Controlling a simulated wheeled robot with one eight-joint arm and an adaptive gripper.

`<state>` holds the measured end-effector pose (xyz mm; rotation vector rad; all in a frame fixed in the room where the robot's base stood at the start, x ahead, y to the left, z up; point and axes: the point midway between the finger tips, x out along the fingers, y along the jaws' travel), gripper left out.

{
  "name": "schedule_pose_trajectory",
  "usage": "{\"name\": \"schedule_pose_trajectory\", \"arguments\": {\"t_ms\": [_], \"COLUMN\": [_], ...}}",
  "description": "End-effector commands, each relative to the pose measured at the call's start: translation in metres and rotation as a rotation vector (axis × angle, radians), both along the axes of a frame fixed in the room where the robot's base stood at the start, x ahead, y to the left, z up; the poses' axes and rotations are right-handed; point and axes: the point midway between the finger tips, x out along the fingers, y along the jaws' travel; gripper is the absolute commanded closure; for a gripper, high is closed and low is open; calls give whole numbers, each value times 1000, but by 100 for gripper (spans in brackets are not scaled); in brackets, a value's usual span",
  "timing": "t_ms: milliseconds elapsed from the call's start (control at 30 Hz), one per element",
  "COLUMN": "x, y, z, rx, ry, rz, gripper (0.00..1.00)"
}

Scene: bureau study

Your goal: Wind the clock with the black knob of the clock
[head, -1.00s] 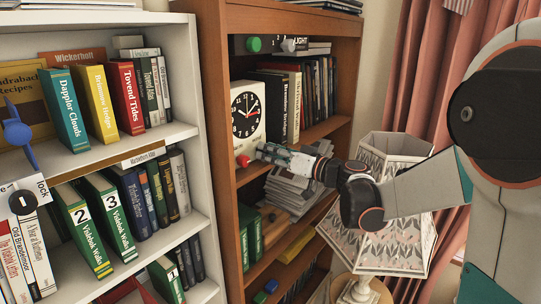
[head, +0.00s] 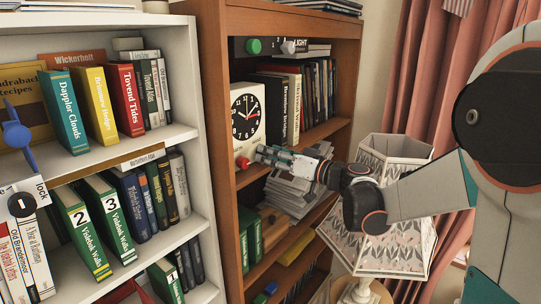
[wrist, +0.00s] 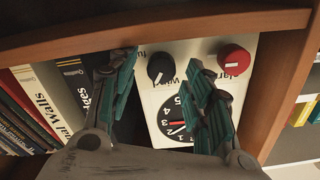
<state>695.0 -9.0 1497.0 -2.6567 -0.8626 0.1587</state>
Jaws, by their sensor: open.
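The white clock (head: 237,137) with a round black dial stands on a shelf of the brown bookcase. Its red knob (head: 243,162) is at the lower front in the head view. The clock also shows upside down in the wrist view (wrist: 180,122), where the black knob (wrist: 160,68) with a white pointer line is seen beside the red knob (wrist: 234,60). My gripper (head: 260,152) is open in front of the clock's lower part and hides the black knob in the head view. In the wrist view its fingertips (wrist: 160,60) lie on either side of the black knob; I cannot tell whether they touch it.
Books (head: 292,105) stand right beside the clock. The brown bookcase's side panel (head: 215,110) is close on the clock's other side. A stack of papers (head: 292,190) lies on the shelf below my gripper. A patterned lampshade (head: 395,235) stands behind my arm.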

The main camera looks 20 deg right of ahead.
Motion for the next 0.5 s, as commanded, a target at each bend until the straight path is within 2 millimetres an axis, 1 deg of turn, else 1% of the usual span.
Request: {"name": "schedule_pose_trajectory", "arguments": {"t_ms": [400,500], "x": [-64,-76], "y": [-47,-56], "z": [0,0], "rx": [0,0], "ry": [0,0], "rz": [-4,-3], "gripper": [54,54]}}
